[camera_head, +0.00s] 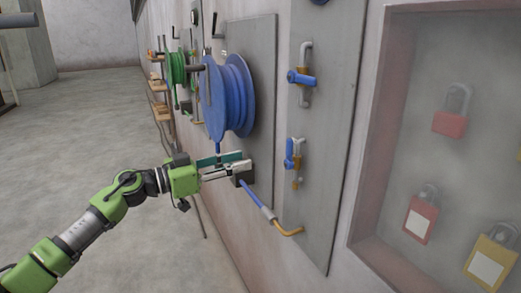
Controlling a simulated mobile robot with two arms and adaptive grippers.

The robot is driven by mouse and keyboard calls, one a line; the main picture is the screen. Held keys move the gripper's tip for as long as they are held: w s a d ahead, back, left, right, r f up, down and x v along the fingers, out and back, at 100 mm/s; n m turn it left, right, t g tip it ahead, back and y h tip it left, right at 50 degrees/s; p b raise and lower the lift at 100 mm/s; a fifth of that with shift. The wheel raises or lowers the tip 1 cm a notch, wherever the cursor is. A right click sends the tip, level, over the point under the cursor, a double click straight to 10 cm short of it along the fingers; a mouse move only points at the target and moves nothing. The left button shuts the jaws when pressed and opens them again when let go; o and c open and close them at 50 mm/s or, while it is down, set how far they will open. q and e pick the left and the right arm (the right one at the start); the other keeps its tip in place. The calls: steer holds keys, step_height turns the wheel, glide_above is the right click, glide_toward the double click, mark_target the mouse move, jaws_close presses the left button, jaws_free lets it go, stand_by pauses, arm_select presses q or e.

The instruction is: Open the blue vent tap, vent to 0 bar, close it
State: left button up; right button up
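Two blue-handled taps are on the tall grey panel (326,110). The upper blue tap (302,79) has its handle sideways, on a grey bent pipe. The lower blue tap (289,153) has its handle upright, beside a brass and grey pipe piece. I cannot tell from any label which one is the vent tap. My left gripper (245,161) is left of and a little below the lower tap, apart from it. Its fingers look parted, with nothing seen between them. My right gripper is not in view.
A blue hose reel (238,92) is above my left gripper. A blue lance (252,195) with a brass tip rests in a dark holder (243,178) just under the fingers. A green reel (176,69) is farther back. Padlocks (420,220) hang in a case at right. The floor (90,130) is clear.

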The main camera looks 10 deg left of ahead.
mark_target(287, 146)
arm_select(q)
steer(key=shift+g, duration=0.3)
steer(key=p+x, duration=0.1)
steer(key=x, duration=0.3)
steer(key=r+p+x, duration=0.1)
steer(key=x, duration=0.3)
steer(key=r+x, duration=0.1)
steer(key=x, duration=0.4)
steer(key=shift+s+d+p, duration=0.3)
steer(key=shift+s+p, duration=0.1)
jaws_close()
